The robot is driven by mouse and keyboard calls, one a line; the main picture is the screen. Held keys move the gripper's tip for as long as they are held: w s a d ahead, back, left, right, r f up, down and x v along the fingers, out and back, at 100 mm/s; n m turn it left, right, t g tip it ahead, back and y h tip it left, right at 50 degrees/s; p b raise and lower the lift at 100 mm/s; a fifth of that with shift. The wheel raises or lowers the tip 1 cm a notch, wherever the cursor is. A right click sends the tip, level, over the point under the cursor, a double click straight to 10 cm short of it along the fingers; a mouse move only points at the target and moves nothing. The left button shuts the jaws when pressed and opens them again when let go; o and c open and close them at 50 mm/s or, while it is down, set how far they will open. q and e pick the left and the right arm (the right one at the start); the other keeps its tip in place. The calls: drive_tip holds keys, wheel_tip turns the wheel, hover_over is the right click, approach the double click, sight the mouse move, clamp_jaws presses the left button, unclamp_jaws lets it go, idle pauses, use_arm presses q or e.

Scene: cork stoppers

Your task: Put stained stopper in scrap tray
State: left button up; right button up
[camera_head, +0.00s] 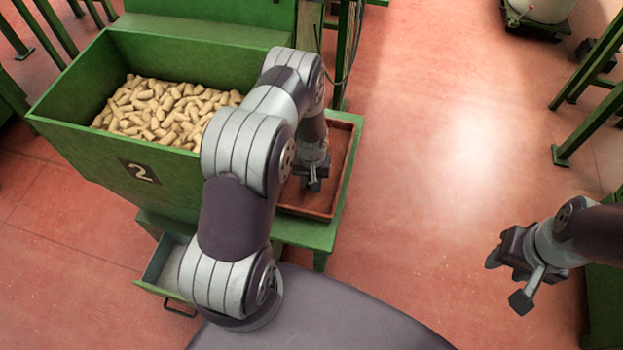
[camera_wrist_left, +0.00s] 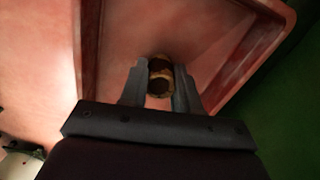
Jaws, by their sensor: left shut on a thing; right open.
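The stained stopper (camera_wrist_left: 159,84), tan with a dark brown patch, is between the fingers of my left gripper (camera_wrist_left: 160,95) in the left wrist view. A second tan and dark shape (camera_wrist_left: 160,62) shows just beyond it; I cannot tell whether it is another stopper. The reddish-brown scrap tray (camera_head: 340,160) lies right of the green bin. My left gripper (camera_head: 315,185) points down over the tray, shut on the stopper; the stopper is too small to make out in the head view. My right gripper (camera_head: 507,280) is open and empty, out over the floor at the right.
A green bin marked 2 (camera_head: 75,155), full of corks (camera_head: 160,110), stands left of the tray. An open drawer (camera_head: 165,270) sits below it. Green frame legs (camera_head: 590,120) stand at the right. The red floor between is clear.

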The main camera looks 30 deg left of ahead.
use_arm(q)
drive_tip(key=o, duration=1)
drive_tip(key=shift+f, duration=0.15)
drive_tip(key=shift+w+r, duration=0.1)
drive_tip(key=shift+r, duration=0.4)
wheel_tip(320, 180, up, 11)
drive_tip(key=s+d+r+m, duration=0.1)
drive_tip(key=s+d+r, duration=0.1)
drive_tip(key=s+r, duration=0.2)
drive_tip(key=s+d+r+m+t, duration=0.1)
drive_tip(key=s+d+r+m, duration=0.1)
drive_tip(key=s+r, duration=0.3)
drive_tip(key=s+d+r+m+p, duration=0.1)
drive_tip(key=s+d+r, duration=0.3)
drive_tip(key=r, duration=0.3)
drive_tip(key=shift+s+d+r+m, duration=0.25)
drive_tip(key=shift+s+r+m, duration=0.1)
drive_tip(key=shift+r+m, duration=0.05)
